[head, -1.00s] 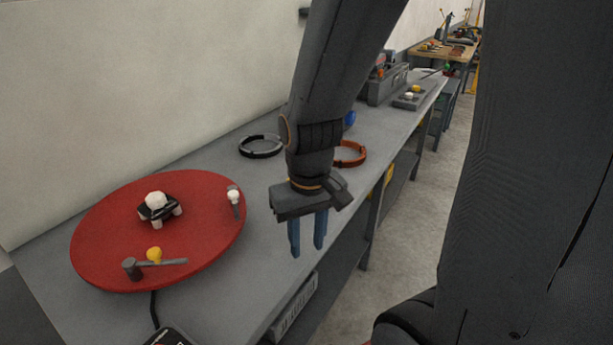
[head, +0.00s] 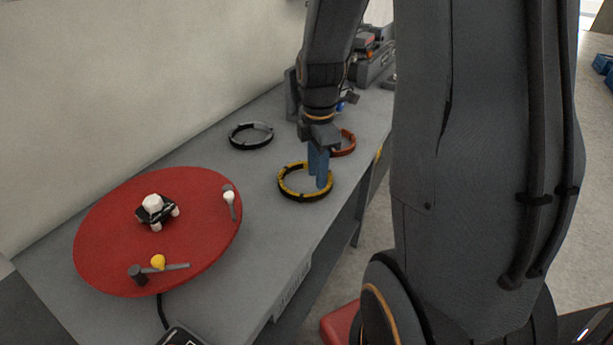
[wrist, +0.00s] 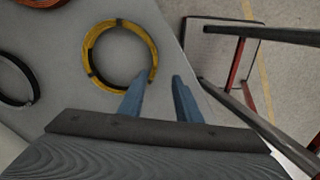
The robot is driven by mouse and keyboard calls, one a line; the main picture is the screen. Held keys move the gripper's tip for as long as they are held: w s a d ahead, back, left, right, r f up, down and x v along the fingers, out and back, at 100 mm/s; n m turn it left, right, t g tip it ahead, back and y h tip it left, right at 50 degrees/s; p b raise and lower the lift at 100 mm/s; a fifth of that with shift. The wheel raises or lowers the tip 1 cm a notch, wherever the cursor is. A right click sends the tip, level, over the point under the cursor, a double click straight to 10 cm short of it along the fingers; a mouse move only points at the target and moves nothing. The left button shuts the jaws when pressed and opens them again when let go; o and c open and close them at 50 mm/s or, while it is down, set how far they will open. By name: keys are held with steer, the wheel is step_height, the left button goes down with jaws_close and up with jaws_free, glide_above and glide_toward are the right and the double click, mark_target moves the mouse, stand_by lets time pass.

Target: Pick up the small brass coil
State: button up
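The small brass coil is a yellow ring with dark bands (head: 298,196), lying flat on the grey bench. In the wrist view the coil (wrist: 120,23) lies ahead of the fingers, a little left of centre. My gripper (head: 318,180) points down at the coil's right side. In the wrist view the gripper (wrist: 158,78) has its two blue fingers apart with nothing held. The left fingertip overlaps the coil's lower right rim, and part of that rim shows in the gap. I cannot tell the height of the fingertips above the bench.
An orange copper coil (head: 345,150) lies just behind my gripper, and a black and grey coil (head: 240,140) lies farther left. A red round turntable (head: 110,235) with small parts stands at left. The bench (head: 245,260) edge is close on the right.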

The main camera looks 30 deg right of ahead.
mark_target(318, 193)
steer(key=shift+n, duration=0.8)
steer(key=shift+w+d+f+p, duration=0.2)
steer(key=shift+f+p, duration=0.25)
steer(key=shift+f, duration=0.8)
steer(key=shift+w+d+f+p, duration=0.15)
steer(key=shift+f+p, duration=0.35)
steer(key=shift+f, duration=0.8)
steer(key=shift+w+d+f+p, duration=0.2)
steer(key=shift+f+p, duration=0.25)
steer(key=shift+f, duration=0.8)
jaws_close()
